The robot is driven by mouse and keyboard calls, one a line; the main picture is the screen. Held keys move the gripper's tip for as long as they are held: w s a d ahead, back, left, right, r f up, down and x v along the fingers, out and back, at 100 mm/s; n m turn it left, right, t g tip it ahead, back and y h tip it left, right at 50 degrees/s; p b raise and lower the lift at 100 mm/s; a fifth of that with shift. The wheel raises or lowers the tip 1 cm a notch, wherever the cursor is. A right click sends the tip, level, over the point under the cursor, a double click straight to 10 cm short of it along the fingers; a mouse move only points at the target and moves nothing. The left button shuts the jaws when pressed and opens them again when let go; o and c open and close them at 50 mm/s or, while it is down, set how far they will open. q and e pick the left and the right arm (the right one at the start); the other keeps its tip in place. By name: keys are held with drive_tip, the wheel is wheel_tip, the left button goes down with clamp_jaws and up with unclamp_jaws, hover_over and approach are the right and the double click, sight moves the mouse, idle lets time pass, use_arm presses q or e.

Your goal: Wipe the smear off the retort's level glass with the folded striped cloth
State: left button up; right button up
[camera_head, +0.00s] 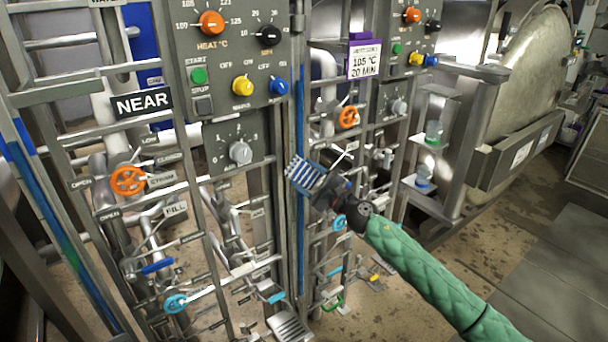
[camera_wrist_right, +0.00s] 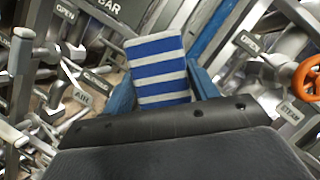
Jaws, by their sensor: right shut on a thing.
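The folded blue-and-white striped cloth (camera_head: 304,174) is in my right gripper (camera_head: 322,190). In the wrist view the cloth (camera_wrist_right: 160,62) stands up between the two blue fingers (camera_wrist_right: 160,90), which are shut on it. The cloth is in front of, or beside, a tall narrow blue level glass (camera_head: 300,110) between the two panels. I cannot tell if they touch. The blue strip also shows behind the cloth in the wrist view (camera_wrist_right: 212,35). Another blue level glass (camera_head: 45,215) slants down at the left, with a greenish patch (camera_head: 69,246) low on it. My left gripper is not in view.
Pipes, orange handwheels (camera_head: 128,181) and levers crowd the frame around the cloth. Small shelves with jars (camera_head: 424,176) and a large steel vessel (camera_head: 525,75) are at the right. Floor at lower right is clear.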

drive_tip(key=shift+s+d, duration=0.65)
drive_tip(key=shift+s, duration=0.25)
drive_tip(key=shift+s+d, duration=0.65)
drive_tip(key=shift+s, duration=0.25)
drive_tip(key=shift+d, duration=0.1)
drive_tip(key=shift+s+d, duration=0.4)
drive_tip(key=shift+s, duration=0.2)
drive_tip(key=shift+s+d, duration=0.35)
drive_tip(key=shift+s, duration=0.25)
